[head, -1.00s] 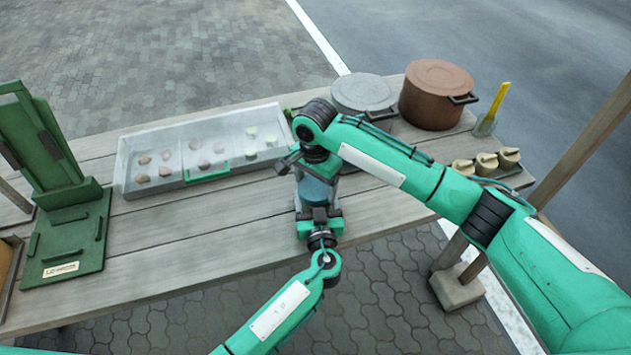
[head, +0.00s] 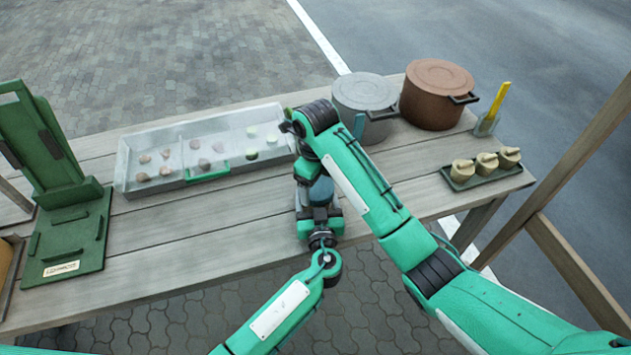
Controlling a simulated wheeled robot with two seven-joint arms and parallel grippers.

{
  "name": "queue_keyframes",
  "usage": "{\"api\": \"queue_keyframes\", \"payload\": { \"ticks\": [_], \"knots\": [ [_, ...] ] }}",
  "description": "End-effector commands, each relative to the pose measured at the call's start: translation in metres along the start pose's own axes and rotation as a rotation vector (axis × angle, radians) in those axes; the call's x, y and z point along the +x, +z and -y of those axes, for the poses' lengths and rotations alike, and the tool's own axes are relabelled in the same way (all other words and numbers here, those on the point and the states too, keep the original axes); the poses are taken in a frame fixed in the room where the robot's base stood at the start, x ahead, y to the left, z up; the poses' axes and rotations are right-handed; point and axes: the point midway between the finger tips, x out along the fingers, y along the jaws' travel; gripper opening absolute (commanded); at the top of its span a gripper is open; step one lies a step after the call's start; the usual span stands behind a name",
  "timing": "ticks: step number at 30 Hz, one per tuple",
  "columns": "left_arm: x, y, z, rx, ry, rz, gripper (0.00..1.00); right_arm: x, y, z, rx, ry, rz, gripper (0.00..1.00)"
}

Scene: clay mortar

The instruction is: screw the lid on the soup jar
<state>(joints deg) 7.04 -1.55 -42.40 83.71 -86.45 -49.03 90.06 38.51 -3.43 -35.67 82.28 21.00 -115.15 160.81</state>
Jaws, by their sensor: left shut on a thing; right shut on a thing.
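The soup jar (head: 321,190) stands near the front edge of the table, mostly hidden by my two grippers. Only a bluish patch of it shows between them. My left gripper (head: 320,222) comes in from the front, low down, and is shut on the jar. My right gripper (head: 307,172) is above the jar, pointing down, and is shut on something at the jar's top. The lid is hidden under my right gripper, so I cannot tell how it sits on the jar.
A clear-lidded tray (head: 150,187) with small pieces lies left of the jar. A green stand (head: 62,240) is at the far left. A grey pot (head: 364,97), a brown pot (head: 436,92), a cup with a yellow-handled tool (head: 486,124) and a tray of small pots (head: 455,184) stand right.

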Motion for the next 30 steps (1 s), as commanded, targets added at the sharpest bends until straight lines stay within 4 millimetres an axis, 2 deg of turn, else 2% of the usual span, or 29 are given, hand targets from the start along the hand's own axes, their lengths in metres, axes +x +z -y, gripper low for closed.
{"api": "queue_keyframes", "payload": {
  "ticks": [4,5,8,16,24,30],
  "knots": [
    [0.000,0.001,0.000,0.001,0.000,0.001,0.07,-0.001,0.000,0.000,-0.003,-0.001,0.001,0.57],
    [0.000,0.001,0.000,0.001,0.000,0.001,0.07,-0.001,0.000,0.000,-0.003,-0.001,0.001,0.82],
    [0.000,0.001,0.000,0.001,0.000,0.001,0.07,-0.001,0.000,0.000,-0.004,-0.001,0.001,1.00],
    [0.000,0.000,0.000,0.000,0.000,0.001,0.07,-0.004,0.001,0.001,-0.006,-0.004,0.002,1.00],
    [0.000,0.000,0.000,0.000,-0.001,0.001,0.07,-0.036,0.000,0.002,-0.006,-0.007,0.002,1.00],
    [0.000,0.000,0.000,0.000,0.000,0.001,0.07,-0.045,0.000,0.000,-0.005,-0.001,-0.001,1.00]
  ]
}}
